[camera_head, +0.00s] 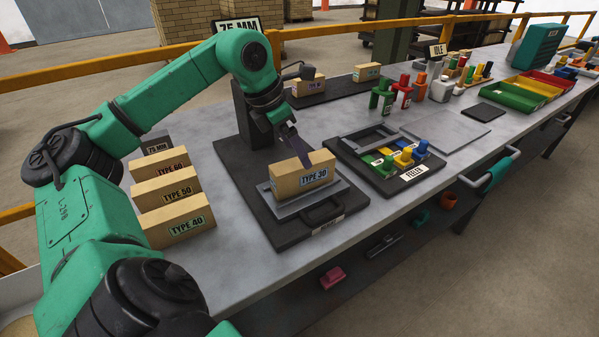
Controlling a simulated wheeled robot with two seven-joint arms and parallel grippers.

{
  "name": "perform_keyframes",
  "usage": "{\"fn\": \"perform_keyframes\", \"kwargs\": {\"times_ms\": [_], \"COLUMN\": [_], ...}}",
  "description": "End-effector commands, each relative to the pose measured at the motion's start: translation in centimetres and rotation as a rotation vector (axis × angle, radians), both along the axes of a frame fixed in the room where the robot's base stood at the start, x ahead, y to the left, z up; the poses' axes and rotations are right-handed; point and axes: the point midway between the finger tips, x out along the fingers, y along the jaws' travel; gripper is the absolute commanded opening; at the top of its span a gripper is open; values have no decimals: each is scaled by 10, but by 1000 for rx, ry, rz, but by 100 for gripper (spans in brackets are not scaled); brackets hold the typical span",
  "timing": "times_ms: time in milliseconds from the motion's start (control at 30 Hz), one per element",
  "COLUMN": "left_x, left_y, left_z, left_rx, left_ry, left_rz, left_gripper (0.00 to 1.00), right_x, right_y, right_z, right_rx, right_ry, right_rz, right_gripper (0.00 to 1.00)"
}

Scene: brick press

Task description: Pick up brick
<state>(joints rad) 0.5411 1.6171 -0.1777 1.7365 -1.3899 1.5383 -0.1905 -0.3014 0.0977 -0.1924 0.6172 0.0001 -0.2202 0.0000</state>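A tan brick labelled TYPE 30 (304,179) sits upright on a grey plate on the black press base (283,237). My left arm reaches in from the left, over the other bricks. My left gripper (300,158) points down at the top rear of the TYPE 30 brick. A narrow dark finger shows against or just behind the brick's top edge; I cannot tell whether it touches. The finger gap is hidden, so its opening is unclear. My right gripper is not in view.
Bricks labelled TYPE 60 (160,168), TYPE 50 (168,191) and TYPE 40 (178,222) stand in a row at left. A black press column (247,115) rises behind the brick. A black tray of coloured pieces (382,171) lies right. Bare tabletop (375,207) shows in front.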

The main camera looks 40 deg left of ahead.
Motion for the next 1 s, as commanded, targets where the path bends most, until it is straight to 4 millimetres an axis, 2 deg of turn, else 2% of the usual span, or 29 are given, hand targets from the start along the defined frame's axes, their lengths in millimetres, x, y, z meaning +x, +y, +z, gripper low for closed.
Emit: {"fn": "perform_keyframes", "kwargs": {"times_ms": [333,567,800,1000], "left_x": [23,25,25,25], "left_y": [-6,-6,-6,-6], "left_z": [-49,-54,-54,-52], "left_rx": [-2,-1,-1,-1], "left_ry": [1,-2,-2,-5], "left_rz": [1,2,2,3], "left_gripper": [91,91,7,7], "right_x": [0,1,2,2], "right_y": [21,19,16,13], "right_z": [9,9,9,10], "right_rx": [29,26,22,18], "right_ry": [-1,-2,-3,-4], "right_rz": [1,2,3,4], "right_gripper": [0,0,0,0]}}
